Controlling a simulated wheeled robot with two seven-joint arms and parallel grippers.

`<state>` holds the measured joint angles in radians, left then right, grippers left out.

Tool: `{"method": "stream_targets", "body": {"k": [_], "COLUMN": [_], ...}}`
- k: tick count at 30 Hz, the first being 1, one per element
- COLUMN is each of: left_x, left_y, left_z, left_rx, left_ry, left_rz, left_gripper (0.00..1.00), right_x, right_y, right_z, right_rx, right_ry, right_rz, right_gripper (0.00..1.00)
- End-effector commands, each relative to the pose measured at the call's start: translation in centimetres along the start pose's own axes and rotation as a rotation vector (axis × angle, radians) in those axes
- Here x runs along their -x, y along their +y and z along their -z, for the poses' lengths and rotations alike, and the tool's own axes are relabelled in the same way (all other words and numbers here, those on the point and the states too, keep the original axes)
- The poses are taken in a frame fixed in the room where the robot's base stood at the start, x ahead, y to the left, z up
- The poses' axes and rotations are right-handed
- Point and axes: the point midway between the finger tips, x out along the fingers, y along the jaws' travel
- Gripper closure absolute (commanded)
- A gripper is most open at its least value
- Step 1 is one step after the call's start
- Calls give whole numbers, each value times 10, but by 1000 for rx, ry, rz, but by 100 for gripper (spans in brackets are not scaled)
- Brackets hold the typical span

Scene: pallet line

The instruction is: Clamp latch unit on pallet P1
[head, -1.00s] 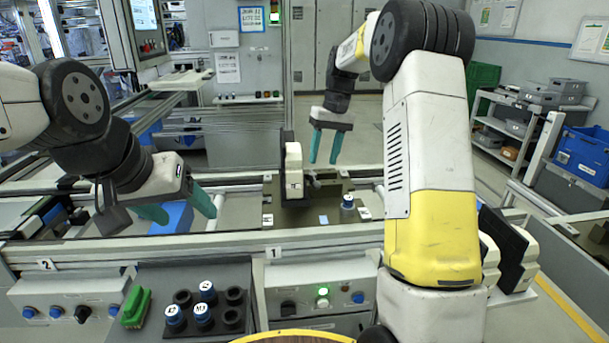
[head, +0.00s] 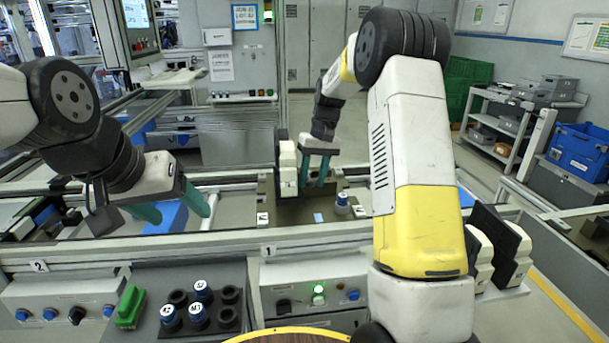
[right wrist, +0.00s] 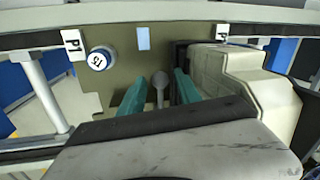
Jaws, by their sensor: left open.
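Pallet P1 is an olive plate (head: 294,212) behind the front rail; its P1 label (right wrist: 72,42) shows in the right wrist view. On it stands a latch unit with a cream and black body (head: 287,168), also large at right in the right wrist view (right wrist: 232,70). A grey lever with a round knob (right wrist: 160,79) stands beside the body. My right gripper (head: 314,170) is open, pointing down; its green fingers (right wrist: 158,92) lie on either side of the lever, with gaps visible. My left gripper (head: 172,207) is open and empty, left of the pallet.
A blue-white capped cylinder (head: 342,204) stands on the pallet's right part. In front, a dark rack (head: 245,272) holds several such cylinders, beside a green block (head: 130,307). A control box with a lit green button (head: 319,294) stands below the rail.

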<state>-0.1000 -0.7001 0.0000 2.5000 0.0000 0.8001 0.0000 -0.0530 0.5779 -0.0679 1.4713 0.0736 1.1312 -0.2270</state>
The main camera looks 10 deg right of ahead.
Motion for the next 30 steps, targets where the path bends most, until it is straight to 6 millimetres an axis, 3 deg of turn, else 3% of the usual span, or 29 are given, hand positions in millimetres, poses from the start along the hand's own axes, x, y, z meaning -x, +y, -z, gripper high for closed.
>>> {"method": "stream_targets", "body": {"k": [1, 5, 6, 30], "left_x": [0, 0, 0, 0], "left_y": [0, 0, 0, 0], "left_z": [0, 0, 0, 0], "left_rx": [0, 0, 0, 0], "left_ry": [0, 0, 0, 0], "left_rz": [0, 0, 0, 0], "left_gripper": [32, 32, 32, 32], "right_x": [0, 0, 0, 1], "right_y": [0, 0, 0, 0], "right_z": [0, 0, 0, 0], "right_rx": [0, 0, 0, 0], "right_ry": [0, 0, 0, 0], "right_rz": [0, 0, 0, 0], "right_gripper": [73, 98, 100, 100]}}
